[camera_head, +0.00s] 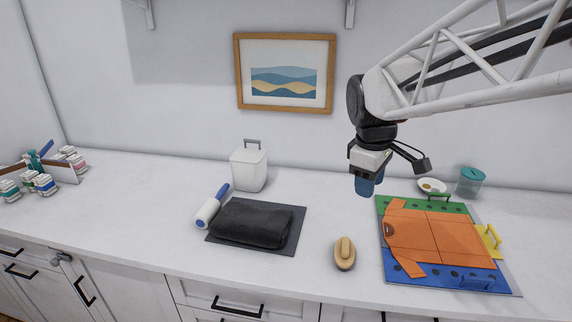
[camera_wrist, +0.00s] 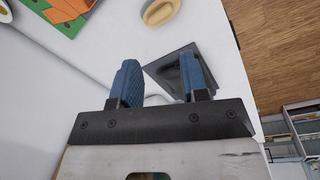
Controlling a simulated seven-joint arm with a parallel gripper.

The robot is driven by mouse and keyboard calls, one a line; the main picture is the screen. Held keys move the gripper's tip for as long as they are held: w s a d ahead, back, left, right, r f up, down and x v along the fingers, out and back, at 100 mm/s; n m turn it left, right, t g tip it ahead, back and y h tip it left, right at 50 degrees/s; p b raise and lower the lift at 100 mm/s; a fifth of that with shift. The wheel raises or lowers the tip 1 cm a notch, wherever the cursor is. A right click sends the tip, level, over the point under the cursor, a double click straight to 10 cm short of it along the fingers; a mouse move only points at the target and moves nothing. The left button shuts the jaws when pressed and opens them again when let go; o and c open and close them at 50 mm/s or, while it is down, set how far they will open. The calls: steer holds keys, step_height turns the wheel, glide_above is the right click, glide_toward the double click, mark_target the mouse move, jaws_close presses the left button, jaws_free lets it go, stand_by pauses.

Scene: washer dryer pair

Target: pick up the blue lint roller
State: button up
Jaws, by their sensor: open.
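The blue lint roller (camera_head: 211,207) has a white roll and a blue handle. In the head view it lies on the counter, left of a dark folded cloth (camera_head: 250,223), its handle pointing up and to the right. My gripper (camera_head: 368,185) hangs above the counter, well to the right of the roller and behind the brush. In the wrist view my gripper (camera_wrist: 162,85) shows two blue fingers spread apart with nothing between them. I cannot make out the lint roller in the wrist view.
The cloth lies on a dark mat (camera_head: 285,243). A white lidded canister (camera_head: 249,167) stands behind the roller. A wooden brush (camera_head: 344,254) and an orange folding board (camera_head: 425,238) lie to the right. Small bottles (camera_head: 44,184) stand far left. The counter's front left is clear.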

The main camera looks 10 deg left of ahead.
steer(key=w+a+f+n, duration=0.1)
steer(key=w+a+n, duration=0.4)
steer(key=w+a, duration=0.4)
steer(key=n+g+h, duration=0.1)
steer(key=n+h, duration=0.2)
steer(key=n, duration=1.5)
glide_toward(217, 195)
step_height(217, 195, down, 2)
steer(key=shift+d, duration=0.35)
steer(key=shift+f, duration=0.15)
steer(key=shift+x, duration=1.2)
steer(key=shift+d+f, duration=0.1)
steer(key=shift+x, duration=2.5)
